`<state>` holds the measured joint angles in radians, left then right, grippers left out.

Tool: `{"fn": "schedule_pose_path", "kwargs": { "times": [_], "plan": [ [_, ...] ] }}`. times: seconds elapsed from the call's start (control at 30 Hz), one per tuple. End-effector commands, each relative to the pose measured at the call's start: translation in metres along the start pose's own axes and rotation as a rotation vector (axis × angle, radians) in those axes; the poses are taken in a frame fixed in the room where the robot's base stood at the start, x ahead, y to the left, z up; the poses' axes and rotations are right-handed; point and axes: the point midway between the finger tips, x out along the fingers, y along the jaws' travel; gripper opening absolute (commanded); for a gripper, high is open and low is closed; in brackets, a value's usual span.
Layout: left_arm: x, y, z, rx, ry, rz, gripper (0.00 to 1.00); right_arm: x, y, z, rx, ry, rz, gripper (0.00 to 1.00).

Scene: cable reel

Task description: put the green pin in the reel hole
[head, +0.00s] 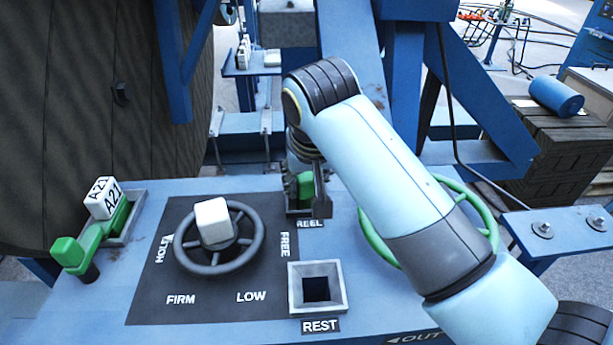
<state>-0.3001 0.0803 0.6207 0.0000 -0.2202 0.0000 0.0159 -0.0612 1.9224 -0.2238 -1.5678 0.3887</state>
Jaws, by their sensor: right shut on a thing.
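The green pin (305,186) shows at the jaws of my right gripper (308,192). The gripper is shut on it and points down over the reel hole, a socket just behind the "REEL" label (310,224). The gripper hides most of the pin and the socket, so I cannot tell how deep the pin sits. The square rest hole (317,289) in front, above the "REST" label, is empty. My left gripper is not in view.
A dark handwheel (219,237) with a white block stands left of the sockets. A green lever (93,243) and a white A21 block (104,198) are at the far left. A green ring wheel (477,212) is partly behind my right arm. The large reel (90,110) rises behind.

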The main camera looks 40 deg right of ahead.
Motion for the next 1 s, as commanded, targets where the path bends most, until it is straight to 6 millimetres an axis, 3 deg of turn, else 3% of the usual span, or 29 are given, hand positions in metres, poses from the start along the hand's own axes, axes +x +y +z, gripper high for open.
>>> {"fn": "schedule_pose_path", "kwargs": {
  "times": [0.43, 0.47, 0.63, 1.0],
  "plan": [
    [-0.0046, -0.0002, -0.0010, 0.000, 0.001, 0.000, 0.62, -0.0009, -0.0001, -0.0008, 0.000, 0.002, -0.001, 0.00],
    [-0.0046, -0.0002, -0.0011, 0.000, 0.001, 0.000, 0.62, -0.0009, -0.0001, -0.0008, 0.000, 0.002, -0.001, 0.37],
    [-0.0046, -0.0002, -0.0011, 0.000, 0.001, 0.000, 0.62, -0.0008, 0.0000, -0.0006, 0.000, 0.001, 0.000, 0.59],
    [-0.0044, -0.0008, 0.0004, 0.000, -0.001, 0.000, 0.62, -0.0071, -0.0004, 0.0000, 0.001, 0.000, -0.001, 0.62]
  ]
}}
